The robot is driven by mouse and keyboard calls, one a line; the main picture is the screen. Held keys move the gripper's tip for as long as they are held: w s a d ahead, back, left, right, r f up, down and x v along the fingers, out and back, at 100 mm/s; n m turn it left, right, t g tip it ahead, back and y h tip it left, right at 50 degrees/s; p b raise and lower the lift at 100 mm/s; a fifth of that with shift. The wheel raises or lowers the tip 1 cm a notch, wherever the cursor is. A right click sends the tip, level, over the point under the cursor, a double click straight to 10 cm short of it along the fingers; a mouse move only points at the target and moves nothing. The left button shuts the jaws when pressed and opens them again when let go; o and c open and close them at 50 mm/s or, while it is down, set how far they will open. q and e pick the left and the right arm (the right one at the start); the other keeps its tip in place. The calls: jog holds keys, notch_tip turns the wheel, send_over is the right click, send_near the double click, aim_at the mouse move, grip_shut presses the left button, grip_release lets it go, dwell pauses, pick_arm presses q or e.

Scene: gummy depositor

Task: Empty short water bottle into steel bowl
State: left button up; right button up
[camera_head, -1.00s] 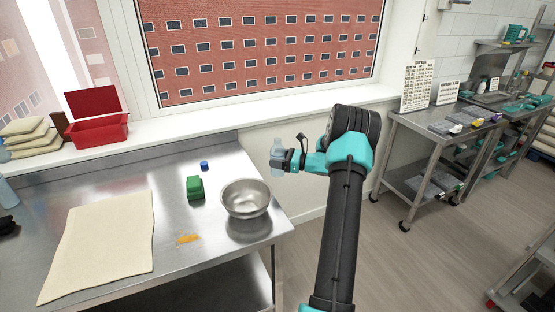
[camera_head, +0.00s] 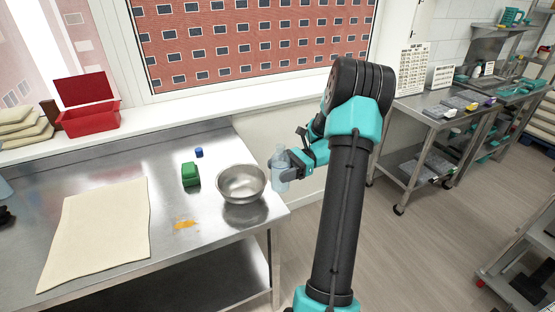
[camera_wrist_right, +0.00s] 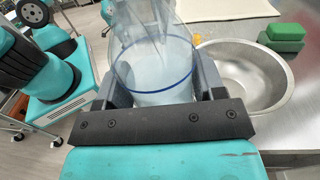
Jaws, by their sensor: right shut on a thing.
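The steel bowl (camera_head: 241,184) stands near the right end of the steel table, empty as far as I can see. My right gripper (camera_head: 287,170) is shut on the short water bottle (camera_head: 279,171), a clear, bluish bottle held roughly upright just right of the bowl, apart from it. In the right wrist view the bottle (camera_wrist_right: 158,72) sits between the two fingers, with a blue ring around it, and the bowl (camera_wrist_right: 243,72) is close beside it. A small blue cap (camera_head: 199,152) lies on the table behind the bowl. My left gripper is not in view.
A green block (camera_head: 190,175) stands left of the bowl, and an orange patch (camera_head: 185,225) lies in front. A beige mat (camera_head: 98,232) covers the table's left part. A red open box (camera_head: 91,118) is on the windowsill.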

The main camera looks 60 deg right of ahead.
jog(key=shift+s+a, duration=0.15)
jog(key=shift+a, duration=0.05)
dwell(0.4)
jog(key=shift+w+a+r+m+g+h, duration=0.1)
jog(key=shift+w+r+m+g+h, duration=0.15)
jog(key=shift+w+m+g+h, duration=0.25)
jog(key=shift+f+m, duration=0.15)
jog(key=shift+m, duration=0.15)
jog(key=shift+w+f, duration=0.15)
jog(key=shift+f, duration=0.6)
